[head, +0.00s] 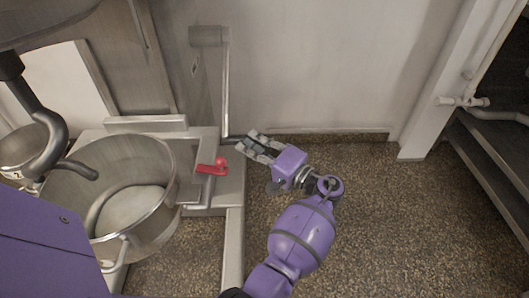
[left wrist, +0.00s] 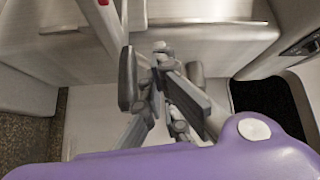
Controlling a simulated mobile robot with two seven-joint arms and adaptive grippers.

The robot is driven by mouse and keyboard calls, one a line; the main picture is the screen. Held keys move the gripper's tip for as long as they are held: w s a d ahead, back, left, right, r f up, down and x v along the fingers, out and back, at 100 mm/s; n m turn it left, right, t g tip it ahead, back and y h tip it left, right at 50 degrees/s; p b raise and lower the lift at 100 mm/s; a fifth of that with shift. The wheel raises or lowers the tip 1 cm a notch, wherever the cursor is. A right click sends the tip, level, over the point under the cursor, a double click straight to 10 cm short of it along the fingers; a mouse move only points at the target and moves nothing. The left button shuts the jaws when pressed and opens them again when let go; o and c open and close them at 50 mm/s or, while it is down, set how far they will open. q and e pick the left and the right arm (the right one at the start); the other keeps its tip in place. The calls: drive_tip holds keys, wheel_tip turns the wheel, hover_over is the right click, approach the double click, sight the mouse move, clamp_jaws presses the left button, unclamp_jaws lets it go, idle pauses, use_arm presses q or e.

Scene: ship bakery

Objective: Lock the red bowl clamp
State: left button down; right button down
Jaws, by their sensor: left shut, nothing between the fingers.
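The red bowl clamp (head: 212,168) is a small red lever on the mixer's metal frame, just right of the bowl. The steel mixer bowl (head: 160,170) stands at the left in the head view, with the dough hook (head: 50,140) over it. My left gripper (head: 256,144) is up and to the right of the clamp, apart from it in the picture, fingers pointing up-left. It is shut and empty. In the left wrist view, the gripper (left wrist: 158,65) is in front of pale metal, and a bit of red (left wrist: 103,2) shows at the top edge. My right gripper is not in view.
A metal crank lever (head: 225,85) rises beside the mixer column, its lower end close behind my left gripper. The wall stands behind. Open speckled floor (head: 385,220) lies to the right, with a white post (head: 425,120) and dark shelving (head: 490,165) beyond.

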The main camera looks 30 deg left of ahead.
use_arm(q)
drive_tip(key=s, duration=0.1)
drive_tip(key=s+a, duration=0.1)
drive_tip(key=s, duration=0.1)
drive_tip(key=shift+s+a+f, duration=0.3)
drive_tip(key=shift+f, duration=0.05)
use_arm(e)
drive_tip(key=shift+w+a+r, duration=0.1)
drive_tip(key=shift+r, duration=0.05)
use_arm(q)
drive_tip(key=shift+d, duration=0.1)
